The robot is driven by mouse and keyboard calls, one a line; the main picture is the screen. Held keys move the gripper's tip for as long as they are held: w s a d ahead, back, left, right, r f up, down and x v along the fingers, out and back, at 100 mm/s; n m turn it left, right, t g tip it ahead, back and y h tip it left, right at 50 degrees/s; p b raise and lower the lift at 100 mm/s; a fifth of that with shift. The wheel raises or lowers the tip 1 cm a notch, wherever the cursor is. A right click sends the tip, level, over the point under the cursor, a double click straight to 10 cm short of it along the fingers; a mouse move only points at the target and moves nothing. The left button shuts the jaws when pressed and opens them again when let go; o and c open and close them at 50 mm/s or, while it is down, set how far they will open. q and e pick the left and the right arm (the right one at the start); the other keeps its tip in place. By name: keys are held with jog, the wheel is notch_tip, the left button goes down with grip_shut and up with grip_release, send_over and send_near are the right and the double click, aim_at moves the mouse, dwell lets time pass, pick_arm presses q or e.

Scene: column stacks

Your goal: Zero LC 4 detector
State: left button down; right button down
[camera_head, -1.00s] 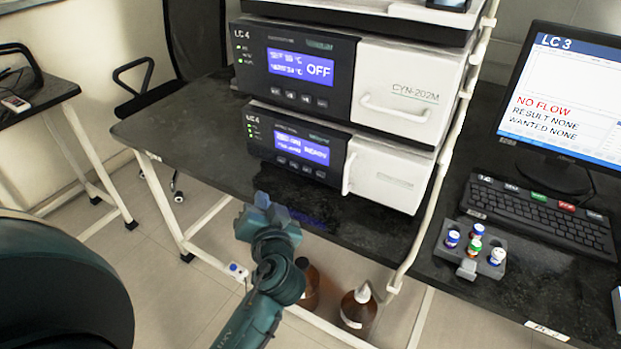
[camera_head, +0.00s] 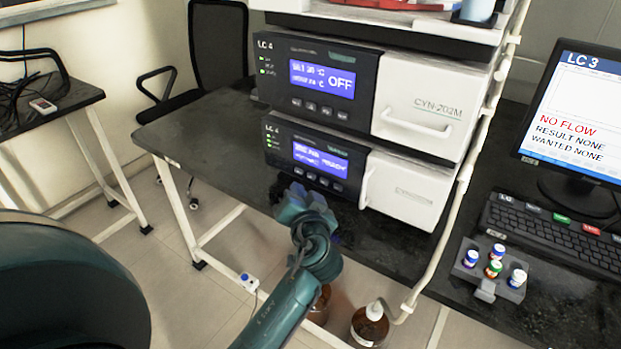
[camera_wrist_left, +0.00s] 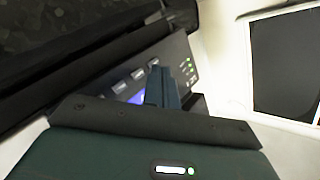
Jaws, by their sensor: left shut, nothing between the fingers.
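Two LC 4 units are stacked on the black bench. The upper unit (camera_head: 388,55) has a blue display with temperature lines and OFF. The lower unit (camera_head: 405,188) has a smaller blue display (camera_head: 320,159) whose text looks like READY, and a row of buttons (camera_head: 318,180) below it. Which one is the detector is not legible. My left gripper (camera_head: 292,197) is shut and empty, just in front of the lower unit's button row. In the left wrist view its fingers (camera_wrist_left: 161,88) point at a dark panel with buttons (camera_wrist_left: 137,74) and green lights (camera_wrist_left: 188,66), hiding part of the display. Contact cannot be told.
A white pipe frame (camera_head: 468,165) stands right of the stack. A vial rack (camera_head: 490,270), a keyboard (camera_head: 555,235) and an LC 3 monitor reading NO FLOW (camera_head: 575,110) are further right. Brown bottles (camera_head: 370,326) stand below the bench. The bench (camera_head: 205,125) is clear left of the stack.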

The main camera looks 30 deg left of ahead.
pick_arm(q)
jog(key=shift+w+d, duration=0.1)
jog(key=shift+w, duration=0.85)
pick_arm(e)
jog(key=shift+s+d+r, duration=0.15)
jog(key=shift+d+r, duration=0.05)
jog(key=shift+r, duration=0.05)
jog(key=shift+f, duration=0.2)
dwell(0.5)
dwell(0.4)
pick_arm(q)
jog(key=shift+w+b, duration=0.4)
jog(key=shift+w, duration=0.05)
pick_arm(e)
jog(key=shift+f, duration=0.2)
pick_arm(q)
jog(key=shift+w, duration=0.4)
pick_arm(e)
jog(key=shift+f, duration=0.15)
pick_arm(q)
jog(key=shift+s, duration=0.15)
dwell(0.4)
jog(key=shift+s, duration=0.6)
jog(key=shift+s+d+f, duration=0.1)
jog(key=shift+s+f, duration=0.05)
pick_arm(e)
jog(key=shift+r, duration=0.2)
